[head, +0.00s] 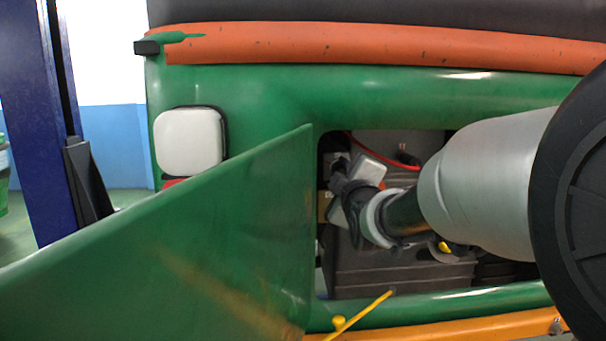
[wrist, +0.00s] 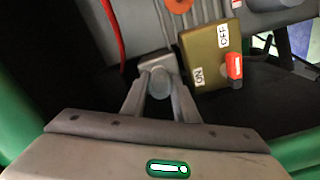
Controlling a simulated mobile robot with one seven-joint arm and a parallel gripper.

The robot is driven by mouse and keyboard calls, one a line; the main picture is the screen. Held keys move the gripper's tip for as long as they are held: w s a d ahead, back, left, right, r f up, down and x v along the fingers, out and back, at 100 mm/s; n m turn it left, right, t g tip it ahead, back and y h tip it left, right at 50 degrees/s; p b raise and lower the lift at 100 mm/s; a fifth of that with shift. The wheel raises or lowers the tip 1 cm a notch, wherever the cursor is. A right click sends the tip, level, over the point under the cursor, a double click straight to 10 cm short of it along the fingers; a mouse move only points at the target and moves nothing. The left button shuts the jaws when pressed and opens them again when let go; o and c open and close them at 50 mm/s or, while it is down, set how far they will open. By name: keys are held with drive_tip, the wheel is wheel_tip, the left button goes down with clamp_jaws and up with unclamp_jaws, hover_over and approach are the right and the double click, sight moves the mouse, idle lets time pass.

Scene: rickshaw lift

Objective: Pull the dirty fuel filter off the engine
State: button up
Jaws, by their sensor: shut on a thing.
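In the wrist view, the fuel filter (wrist: 161,83) appears as a small grey rounded piece between my two fingers, beside a grey block of the engine. My gripper (wrist: 158,85) is shut on it. Whether the filter is still seated on the engine cannot be told. In the head view, my gripper (head: 338,168) reaches into the open engine bay on the green body. The filter is hidden there behind my gripper and wrist.
A brass ON/OFF box (wrist: 207,55) with a red switch (wrist: 235,66) lies just right of the fingers. A red cable (wrist: 110,30) runs at the upper left. The open green door (head: 200,245) stands left of the bay. A yellow rod (head: 362,314) crosses its lower edge.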

drive_tip(key=shift+s+r, duration=0.1)
drive_tip(key=shift+r, duration=0.1)
drive_tip(key=shift+s+f+b, duration=0.15)
drive_tip(key=shift+s+b, duration=0.15)
drive_tip(key=shift+s, duration=0.05)
drive_tip(key=shift+s+b, duration=0.7)
drive_tip(key=shift+s, duration=1)
drive_tip(key=shift+s+b, duration=0.7)
drive_tip(key=shift+s, duration=1.8)
